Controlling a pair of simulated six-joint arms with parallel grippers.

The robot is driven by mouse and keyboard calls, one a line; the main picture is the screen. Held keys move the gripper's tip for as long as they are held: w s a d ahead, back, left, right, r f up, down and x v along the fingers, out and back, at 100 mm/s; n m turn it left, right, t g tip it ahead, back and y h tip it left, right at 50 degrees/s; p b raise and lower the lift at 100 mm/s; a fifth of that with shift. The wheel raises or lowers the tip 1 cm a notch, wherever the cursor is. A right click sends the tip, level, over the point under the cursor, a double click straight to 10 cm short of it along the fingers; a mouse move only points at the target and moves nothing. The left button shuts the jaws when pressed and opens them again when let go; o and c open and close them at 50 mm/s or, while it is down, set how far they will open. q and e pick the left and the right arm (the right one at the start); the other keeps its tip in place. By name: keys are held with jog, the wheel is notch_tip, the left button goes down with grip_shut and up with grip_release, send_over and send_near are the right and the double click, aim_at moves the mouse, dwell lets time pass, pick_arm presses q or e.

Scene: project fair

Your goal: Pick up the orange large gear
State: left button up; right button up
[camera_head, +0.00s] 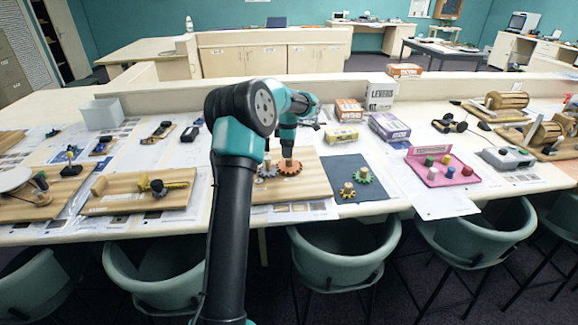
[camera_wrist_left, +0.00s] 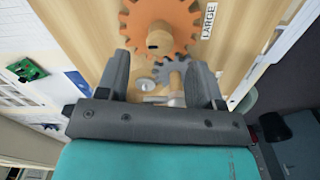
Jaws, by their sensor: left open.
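The orange large gear (camera_head: 291,168) lies on a wooden board (camera_head: 309,186) on the table, around a wooden peg or hub. In the left wrist view the orange large gear (camera_wrist_left: 180,22) is at the top, ahead of my left gripper. My left gripper (camera_wrist_left: 165,58) is open, its two dark fingers apart with nothing held between them. A grey gear (camera_wrist_left: 176,72) shows between and beyond the fingers, beside the orange gear. A "LARGE" label (camera_wrist_left: 209,21) is on the board next to the orange gear. My right gripper is not in view.
A dark mat (camera_head: 357,185) with small green and yellow gears lies right of the board. Boxes (camera_head: 389,127) stand behind it. A pink tray (camera_head: 442,166) with coloured pieces is further right. Another wooden board (camera_head: 130,194) is to the left. Chairs line the front edge.

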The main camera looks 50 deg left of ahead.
aim_at(289, 163)
pick_arm(q)
jog(key=shift+w+d+f, duration=0.1)
jog(key=shift+f, duration=2.5)
jog(key=c, duration=1)
